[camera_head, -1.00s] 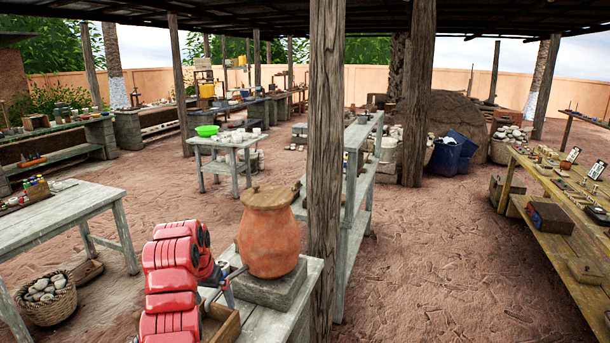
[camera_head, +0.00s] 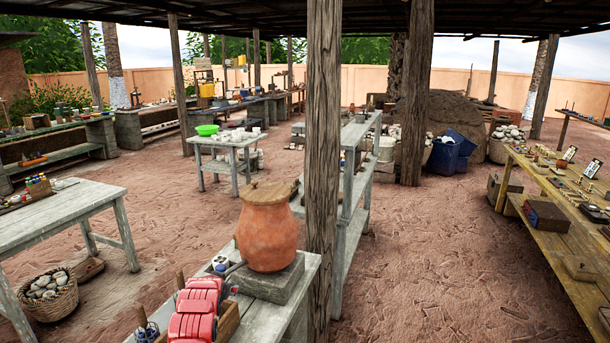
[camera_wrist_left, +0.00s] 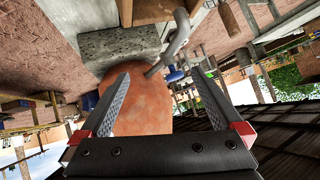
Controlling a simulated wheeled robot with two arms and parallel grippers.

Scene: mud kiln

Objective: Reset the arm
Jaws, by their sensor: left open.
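My left arm (camera_head: 198,312) shows red at the bottom of the head view, beside the bench. An orange clay pot (camera_head: 267,240) with a wooden lid (camera_head: 271,193) stands upright on a grey stone block (camera_head: 272,282). The pot (camera_wrist_left: 150,105) also shows beyond and between the fingers in the wrist view; I cannot tell the exact gap. My right gripper is in neither view.
The grey bench (camera_head: 300,308) carries a wooden box (camera_head: 229,322) beside my arm. A wooden post (camera_head: 323,150) rises just right of the pot. A basket of stones (camera_head: 47,292) sits at left. Open dirt floor lies at right.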

